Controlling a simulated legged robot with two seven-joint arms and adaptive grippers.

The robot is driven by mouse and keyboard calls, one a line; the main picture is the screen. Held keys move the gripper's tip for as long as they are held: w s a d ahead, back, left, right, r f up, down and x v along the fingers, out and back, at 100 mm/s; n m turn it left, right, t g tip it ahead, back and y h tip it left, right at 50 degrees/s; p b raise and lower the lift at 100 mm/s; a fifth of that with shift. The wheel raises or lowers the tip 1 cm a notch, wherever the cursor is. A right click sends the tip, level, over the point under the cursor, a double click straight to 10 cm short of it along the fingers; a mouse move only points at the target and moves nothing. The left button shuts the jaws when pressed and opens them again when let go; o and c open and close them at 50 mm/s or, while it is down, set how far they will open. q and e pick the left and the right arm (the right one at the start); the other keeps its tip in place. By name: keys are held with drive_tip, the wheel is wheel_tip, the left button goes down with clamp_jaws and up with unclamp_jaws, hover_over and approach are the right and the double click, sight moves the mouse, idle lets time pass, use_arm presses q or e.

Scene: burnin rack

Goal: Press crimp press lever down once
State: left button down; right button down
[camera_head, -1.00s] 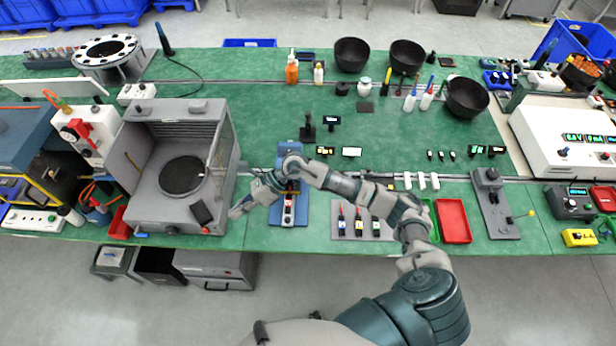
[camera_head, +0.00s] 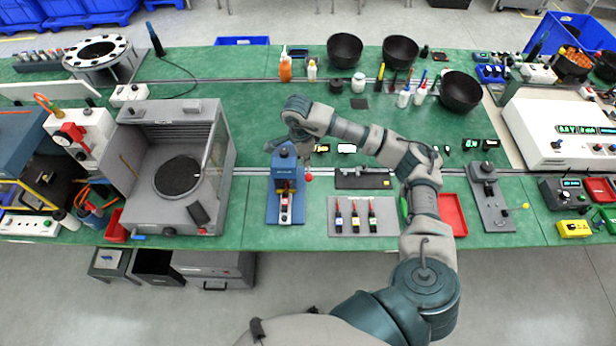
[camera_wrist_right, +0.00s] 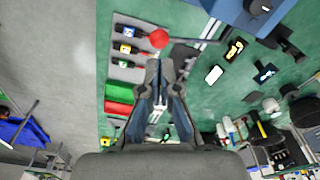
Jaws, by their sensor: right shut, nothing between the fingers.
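The blue crimp press (camera_head: 285,205) stands upright near the front edge of the bench, right of the grey cabinet. Its lever ends in a red ball knob (camera_head: 308,175) on the press's right side. In the right wrist view the red knob (camera_wrist_right: 159,39) shows just beyond my fingertips, on a thin bar from the blue press body (camera_wrist_right: 248,14). Contact between fingertips and knob cannot be told. My right gripper (camera_wrist_right: 160,66) is shut and empty. In the head view it is behind the press, partly hidden by its own wrist. My left gripper is not in view.
A red tray (camera_head: 453,216) is further right. The grey cabinet (camera_head: 175,170) stands left. Black bowls (camera_head: 345,48) stand at the back. Green bench top is free behind the cabinet.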

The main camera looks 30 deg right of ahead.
sight(309, 175)
drive_tip(key=shift+d+f, duration=0.1)
drive_tip(key=shift+f, duration=0.2)
drive_tip(key=shift+d+f, duration=0.1)
drive_tip(key=shift+f, duration=0.5)
drive_tip(key=shift+s+d+f+b, duration=0.1)
drive_tip(key=shift+f+b, duration=0.35)
drive_tip(key=shift+f, duration=0.85)
drive_tip(key=shift+s+f+b, duration=0.1)
drive_tip(key=shift+f+b, duration=0.35)
drive_tip(key=shift+f, duration=0.85)
drive_tip(key=shift+w, duration=0.1)
